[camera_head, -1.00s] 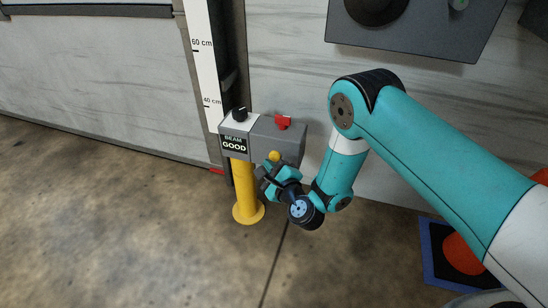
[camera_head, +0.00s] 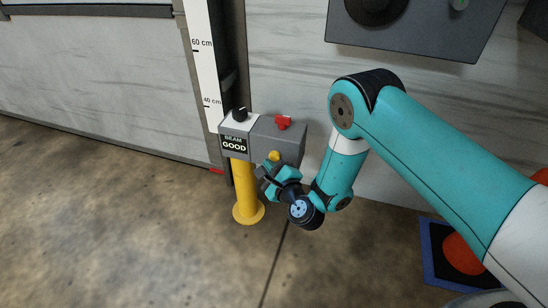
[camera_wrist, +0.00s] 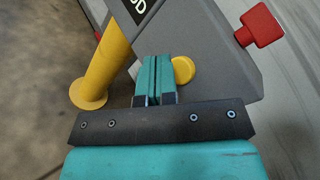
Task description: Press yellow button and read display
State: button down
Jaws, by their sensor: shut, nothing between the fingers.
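The yellow button (camera_head: 274,156) is on the front face of a grey box (camera_head: 262,130) on a yellow post (camera_head: 244,185). In the wrist view the yellow button (camera_wrist: 183,70) shows just right of my fingertips. The display (camera_head: 234,144) on the box's left front reads "BEAM GOOD". My gripper (camera_head: 268,170) is shut and empty, just in front of the box by the button. In the wrist view its teal fingers (camera_wrist: 154,66) are together and overlap the button's left edge. I cannot tell whether they touch it.
A blue-edged mat with an orange object (camera_head: 462,255) lies at the right. The floor at left is clear.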

jog(key=shift+w+d+r+p, duration=0.15)
jog(key=shift+w+p, duration=0.1)
jog(key=shift+p, duration=0.8)
jog(key=shift+w+p, duration=0.1)
jog(key=shift+p, duration=0.2)
jog(key=shift+s+p, duration=0.3)
jog(key=shift+p, duration=1.4)
jog(key=shift+s, duration=0.1)
jog(key=s+p, duration=0.1)
jog(key=p, duration=0.1)
jog(key=s+a+p, duration=0.1)
jog(key=s+p, duration=0.1)
jog(key=s+a+p, duration=0.1)
jog(key=p, duration=0.1)
jog(key=shift+s+p, duration=0.35)
jog(key=shift+p, duration=0.05)
